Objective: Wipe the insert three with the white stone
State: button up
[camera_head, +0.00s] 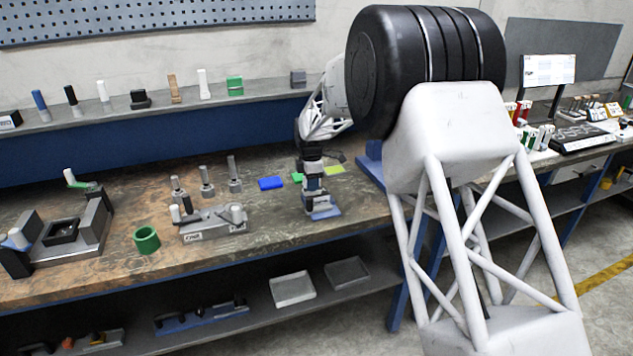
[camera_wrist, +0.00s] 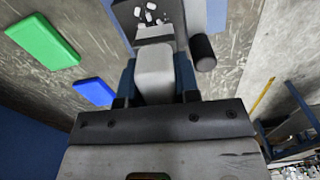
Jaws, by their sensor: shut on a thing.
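In the wrist view my gripper (camera_wrist: 157,88) is shut on a pale, whitish block, the white stone (camera_wrist: 154,70), held between its two blue fingers. Just past the stone's end lies a dark insert (camera_wrist: 174,14) with small white specks on its face. The stone's far end looks close to this insert or at its edge; I cannot tell whether they touch. In the head view my gripper (camera_head: 313,184) points down over a small blue-grey fixture (camera_head: 324,211) on the bench. The stone is not clear there. No number shows on the insert.
A black round knob (camera_wrist: 203,52) stands right of the stone. A green block (camera_wrist: 43,42) and a blue block (camera_wrist: 95,92) lie to its left. In the head view, a grey fixture (camera_head: 213,229), a green ring (camera_head: 146,240) and several upright metal pieces occupy the bench further left.

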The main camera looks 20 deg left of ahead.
jog(key=shift+s+a, duration=0.25)
jog(key=shift+s, duration=0.05)
jog(key=shift+w+d, duration=2.2)
jog(key=shift+w+d+r, duration=0.1)
jog(key=shift+w+d, duration=0.05)
jog(key=shift+w, duration=0.05)
notch_tip(320, 180, up, 8)
jog(key=shift+s+d, duration=0.1)
